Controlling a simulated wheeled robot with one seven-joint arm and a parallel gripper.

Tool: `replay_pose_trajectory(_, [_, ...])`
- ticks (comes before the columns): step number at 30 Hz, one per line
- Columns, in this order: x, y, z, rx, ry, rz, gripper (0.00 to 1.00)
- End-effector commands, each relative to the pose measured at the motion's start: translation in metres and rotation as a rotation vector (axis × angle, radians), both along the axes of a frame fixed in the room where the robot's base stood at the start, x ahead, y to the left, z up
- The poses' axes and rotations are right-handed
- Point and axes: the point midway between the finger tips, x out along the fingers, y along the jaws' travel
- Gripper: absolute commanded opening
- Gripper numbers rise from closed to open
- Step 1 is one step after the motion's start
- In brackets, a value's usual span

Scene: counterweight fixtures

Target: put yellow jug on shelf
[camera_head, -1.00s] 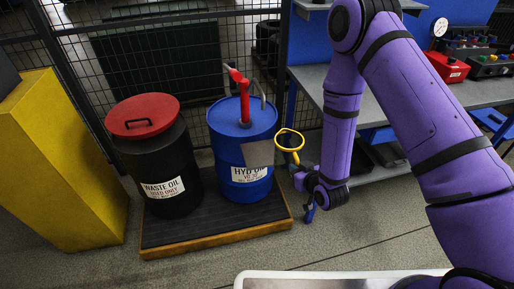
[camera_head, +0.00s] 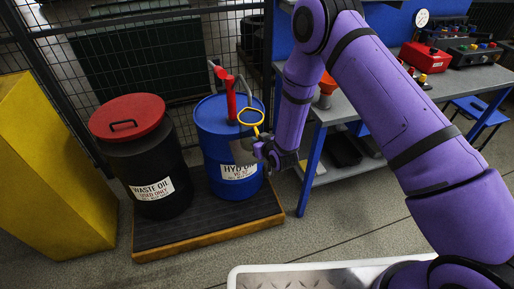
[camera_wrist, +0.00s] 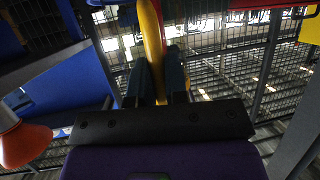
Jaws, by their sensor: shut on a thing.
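The yellow jug (camera_head: 251,117) shows in the head view mainly as a yellow ring in front of the blue drum; its lower part is hard to make out. My gripper (camera_head: 264,148) is at its right and just below the ring. In the wrist view my gripper (camera_wrist: 156,75) is shut on an upright yellow part of the jug (camera_wrist: 152,35), held between the two dark fingers. The jug is off the floor. A grey workbench (camera_head: 385,108) stands at right, with a lower shelf (camera_head: 372,168) under it holding dark items.
A blue drum (camera_head: 212,130) with a red pump (camera_head: 231,98) and a black waste oil drum (camera_head: 150,165) stand on a low pallet (camera_head: 205,238). An orange funnel (camera_head: 325,88) and a red box (camera_head: 425,57) are on the bench. A yellow post (camera_head: 60,180) stands left.

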Motion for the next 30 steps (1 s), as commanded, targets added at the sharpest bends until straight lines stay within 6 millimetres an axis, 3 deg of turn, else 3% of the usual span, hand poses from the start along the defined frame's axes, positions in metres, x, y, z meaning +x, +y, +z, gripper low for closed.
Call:
replay_pose_trajectory(2, [0.007,0.005,0.000,0.001,-0.003,0.000,0.00])
replay_pose_trajectory(9, [0.005,0.004,-0.033,0.000,0.001,0.001,0.00])
replay_pose_trajectory(21, [0.005,0.003,-0.038,0.000,0.000,0.001,0.00])
replay_pose_trajectory(22, [0.005,0.003,-0.038,0.000,0.000,0.001,0.19])
replay_pose_trajectory(25, [0.005,0.003,-0.038,0.000,0.000,0.001,0.40])
replay_pose_trajectory(30, [0.005,0.003,-0.038,0.000,0.000,0.000,0.40])
